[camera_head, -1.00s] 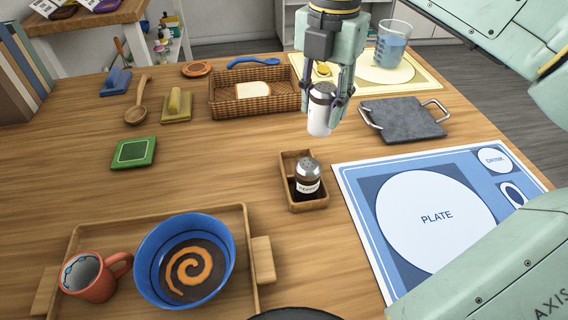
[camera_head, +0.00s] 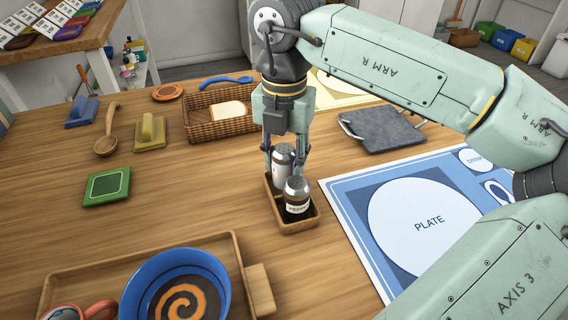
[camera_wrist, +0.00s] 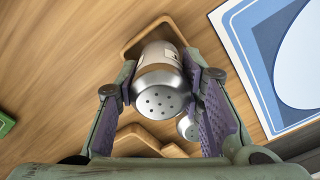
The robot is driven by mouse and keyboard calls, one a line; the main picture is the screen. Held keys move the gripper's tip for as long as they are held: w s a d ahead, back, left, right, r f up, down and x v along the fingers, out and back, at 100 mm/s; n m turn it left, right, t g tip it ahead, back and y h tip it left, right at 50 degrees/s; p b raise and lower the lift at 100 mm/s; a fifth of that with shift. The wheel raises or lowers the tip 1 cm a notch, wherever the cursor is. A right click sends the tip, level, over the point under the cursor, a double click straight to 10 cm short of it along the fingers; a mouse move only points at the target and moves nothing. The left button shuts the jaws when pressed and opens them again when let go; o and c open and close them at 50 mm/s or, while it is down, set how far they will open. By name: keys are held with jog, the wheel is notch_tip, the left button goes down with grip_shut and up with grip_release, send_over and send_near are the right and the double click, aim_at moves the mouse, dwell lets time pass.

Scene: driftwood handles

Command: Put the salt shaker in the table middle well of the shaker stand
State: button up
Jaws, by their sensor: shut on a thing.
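The salt shaker (camera_head: 282,164), white with a silver cap, is between the fingers of my gripper (camera_head: 284,160). In the wrist view the holed cap of the salt shaker (camera_wrist: 160,98) sits between the two finger pads of my gripper (camera_wrist: 168,100), which is shut on it. The shaker is over or in the back part of the wooden shaker stand (camera_head: 311,222); whether its base touches the stand floor is hidden. The pepper shaker (camera_head: 297,197), dark with a white label, stands in the front part of the stand, close to the salt; its cap (camera_wrist: 187,128) also shows in the wrist view.
The blue placemat (camera_head: 345,215) lies right of the stand. A tray (camera_head: 262,290) with a blue bowl (camera_head: 178,268) is in front. A wicker basket (camera_head: 222,126) and a grey slab (camera_head: 383,129) are behind.

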jog(key=shift+f, duration=0.9)
jog(key=o, duration=1.2)
jog(key=shift+o, duration=0.2)
notch_tip(320, 180, up, 12)
jog(key=shift+r, duration=0.2)
